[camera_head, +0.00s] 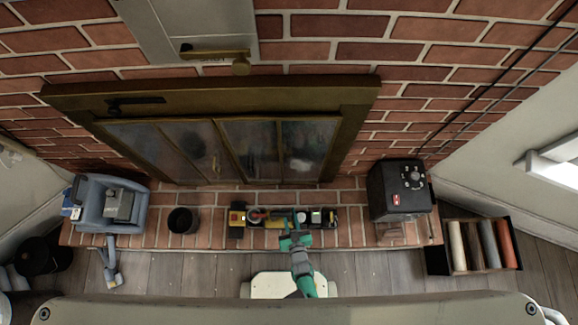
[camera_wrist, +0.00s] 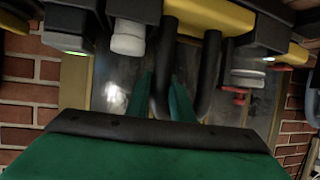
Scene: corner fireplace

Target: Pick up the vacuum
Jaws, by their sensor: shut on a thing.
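A long yellow-and-black device (camera_head: 272,222) with red and grey parts lies along the brick hearth before the glass fireplace doors. My green gripper (camera_head: 293,226) reaches it from the front, near its middle. In the wrist view, the green fingers of my gripper (camera_wrist: 163,88) are closed around one bar of a black looped handle (camera_wrist: 208,75) on the yellow-and-black body (camera_wrist: 215,17). I cannot tell whether this device is the vacuum. A blue-grey machine (camera_head: 93,203) with a grey hose and nozzle (camera_head: 110,270) stands at the hearth's left end, away from my gripper.
A black pot (camera_head: 183,220) stands left of the yellow-and-black device. A black box with dials (camera_head: 400,188) stands on the hearth's right end. A crate (camera_head: 437,260) of rolled items is on the wooden floor at right. The fireplace doors (camera_head: 220,150) rise close behind.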

